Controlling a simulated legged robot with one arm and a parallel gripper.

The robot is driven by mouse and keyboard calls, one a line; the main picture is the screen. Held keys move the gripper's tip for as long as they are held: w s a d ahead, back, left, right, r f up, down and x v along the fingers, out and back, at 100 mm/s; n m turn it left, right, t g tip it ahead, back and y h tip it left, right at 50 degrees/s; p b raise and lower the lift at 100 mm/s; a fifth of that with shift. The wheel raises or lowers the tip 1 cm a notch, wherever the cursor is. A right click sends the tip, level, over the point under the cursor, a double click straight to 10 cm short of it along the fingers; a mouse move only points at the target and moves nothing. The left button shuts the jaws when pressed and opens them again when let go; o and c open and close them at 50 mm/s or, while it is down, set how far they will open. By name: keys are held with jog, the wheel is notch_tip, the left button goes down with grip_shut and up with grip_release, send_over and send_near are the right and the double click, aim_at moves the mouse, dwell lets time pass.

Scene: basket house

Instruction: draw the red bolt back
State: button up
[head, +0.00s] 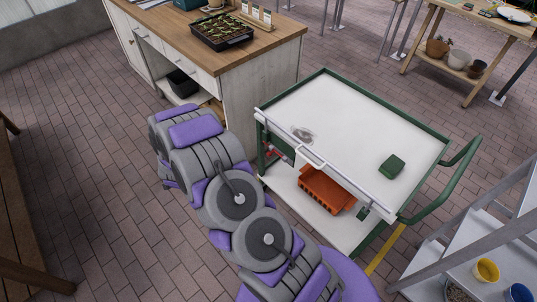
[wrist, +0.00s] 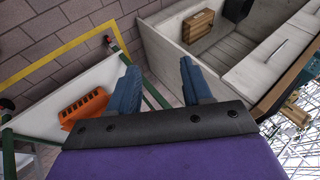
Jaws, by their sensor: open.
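No bolt can be made out for certain. A small red item (head: 271,154) shows in the head view under the left end of the green-framed cart (head: 350,125), partly hidden; I cannot tell whether it is the bolt. My gripper (wrist: 157,68) is open in the wrist view, its two blue fingers apart with nothing between them. It points down past the cart's lower shelf (wrist: 115,82) on the left and a pale cabinet (wrist: 180,60) on the right. In the head view my purple and grey arm reaches left of the cart, and the fingers are hidden.
An orange crate (head: 326,190) lies on the cart's lower shelf. A green box (head: 392,166) sits on its top. A wooden-topped bench (head: 255,50) with a seedling tray (head: 221,31) stands behind. A grey step rack (head: 475,235) is at right.

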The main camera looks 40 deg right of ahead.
jog(key=s+d+f+m+h, duration=0.35)
jog(key=d+f, duration=0.35)
jog(key=d, duration=0.3)
jog(key=m+h, duration=0.1)
jog(key=h, duration=0.5)
send_near(269, 155)
jog(key=shift+g, duration=0.3)
jog(key=b+x, duration=0.1)
jog(key=x, duration=0.2)
jog(key=b+x, duration=0.1)
jog(key=x, duration=0.3)
jog(key=b+x, duration=0.1)
jog(key=x, duration=0.3)
jog(key=shift+w+a, duration=0.1)
jog(key=shift+w, duration=0.2)
grip_shut()
